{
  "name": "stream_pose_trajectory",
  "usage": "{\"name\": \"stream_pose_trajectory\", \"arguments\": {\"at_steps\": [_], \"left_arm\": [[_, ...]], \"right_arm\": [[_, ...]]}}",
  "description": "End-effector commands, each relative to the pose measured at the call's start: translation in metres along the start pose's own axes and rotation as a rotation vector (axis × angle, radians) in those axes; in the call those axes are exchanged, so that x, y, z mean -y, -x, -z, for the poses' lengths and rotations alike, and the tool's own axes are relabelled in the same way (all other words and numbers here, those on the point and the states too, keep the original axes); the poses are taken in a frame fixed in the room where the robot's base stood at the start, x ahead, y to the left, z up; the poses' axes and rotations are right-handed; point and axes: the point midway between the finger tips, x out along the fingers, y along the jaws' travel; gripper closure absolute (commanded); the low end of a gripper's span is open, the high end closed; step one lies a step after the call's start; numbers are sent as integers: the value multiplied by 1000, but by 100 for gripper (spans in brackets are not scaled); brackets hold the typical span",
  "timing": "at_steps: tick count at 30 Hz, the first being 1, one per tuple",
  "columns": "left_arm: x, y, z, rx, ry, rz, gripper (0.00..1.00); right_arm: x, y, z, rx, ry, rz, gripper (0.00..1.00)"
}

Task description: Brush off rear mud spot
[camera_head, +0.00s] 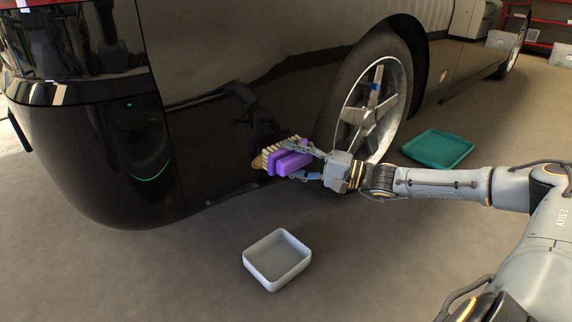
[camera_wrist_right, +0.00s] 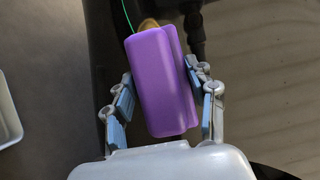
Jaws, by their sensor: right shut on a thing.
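My right gripper (camera_head: 312,163) is shut on a purple brush (camera_head: 289,162), with pale bristles facing the dark car (camera_head: 220,130). The brush is at the lower body panel, just behind the rear wheel (camera_head: 375,105). A small brown patch (camera_head: 258,161), seemingly the mud spot, shows at the left end of the brush; the brush hides part of that area. I cannot tell whether the bristles touch the panel. In the right wrist view the purple back of the brush (camera_wrist_right: 160,85) sits between both fingers (camera_wrist_right: 163,95), and a brownish patch (camera_wrist_right: 148,25) shows beyond it. My left gripper is out of view.
A white open tray (camera_head: 277,262) stands empty on the floor below the brush. A teal tray (camera_head: 437,148) lies on the floor right of the wheel. The floor between is clear.

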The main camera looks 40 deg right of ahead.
Motion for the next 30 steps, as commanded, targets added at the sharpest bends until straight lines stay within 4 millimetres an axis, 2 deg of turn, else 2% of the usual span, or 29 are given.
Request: {"name": "stream_pose_trajectory", "arguments": {"at_steps": [6,13,16,17,22,24,30], "left_arm": [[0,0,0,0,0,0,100],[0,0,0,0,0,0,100],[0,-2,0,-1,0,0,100],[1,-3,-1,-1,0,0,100],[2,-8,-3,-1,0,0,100],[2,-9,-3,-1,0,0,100],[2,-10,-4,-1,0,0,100]], "right_arm": [[0,9,15,-1,1,0,69],[0,8,18,1,0,2,69],[1,6,14,2,-2,2,69],[1,4,12,2,-3,3,73],[2,-5,-1,3,-2,4,73],[2,-8,-5,2,-3,4,83],[2,-13,-12,1,0,4,83]]}}
